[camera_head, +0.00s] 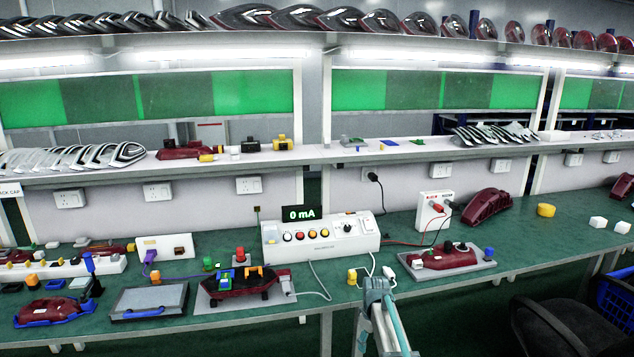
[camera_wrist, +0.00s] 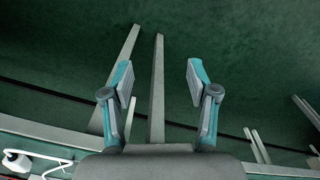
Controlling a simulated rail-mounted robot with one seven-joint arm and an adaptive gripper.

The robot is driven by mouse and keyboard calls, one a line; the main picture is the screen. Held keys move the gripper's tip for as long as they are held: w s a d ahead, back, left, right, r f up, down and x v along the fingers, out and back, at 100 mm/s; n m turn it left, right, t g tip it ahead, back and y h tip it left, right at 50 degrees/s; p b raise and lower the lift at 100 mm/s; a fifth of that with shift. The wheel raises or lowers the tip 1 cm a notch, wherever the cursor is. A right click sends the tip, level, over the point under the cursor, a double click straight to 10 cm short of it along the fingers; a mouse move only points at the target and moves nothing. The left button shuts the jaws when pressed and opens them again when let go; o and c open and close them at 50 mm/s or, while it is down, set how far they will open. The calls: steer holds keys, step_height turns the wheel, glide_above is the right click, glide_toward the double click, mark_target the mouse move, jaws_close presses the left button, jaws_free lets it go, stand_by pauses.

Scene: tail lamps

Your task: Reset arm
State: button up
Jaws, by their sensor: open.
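My gripper (camera_wrist: 159,78) is open in the wrist view, its two teal and grey fingers spread wide. Nothing is between the fingers; dark green floor and grey metal bars lie behind them. In the head view the teal and grey end of my arm, with my gripper (camera_head: 378,288), shows at the bottom centre, in front of the green workbench's front edge (camera_head: 440,279). It appears to touch nothing there.
A white tester (camera_head: 320,237) reading "0 mA" stands on the bench. Red lamps lie on grey fixtures left (camera_head: 243,281) and right (camera_head: 446,260) of my gripper. Small plugs and cables lie near the edge. A black chair (camera_head: 572,326) and blue basket (camera_head: 614,300) stand at lower right.

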steer(key=s+f+m+g, duration=0.1)
steer(key=s+f+m, duration=0.3)
steer(key=s+f, duration=0.9)
steer(key=s+f+m+g, duration=0.1)
steer(key=s+f, duration=0.3)
steer(key=s, duration=1)
steer(key=s+f+m+g, duration=0.1)
steer(key=s+f+g, duration=0.2)
steer(key=s, duration=1.2)
steer(key=s+f+m+g, duration=0.1)
steer(key=s+f, duration=0.5)
steer(key=s, duration=0.8)
steer(key=shift+s+f+g, duration=0.25)
steer(key=shift+s+g, duration=0.15)
steer(key=shift+g, duration=0.1)
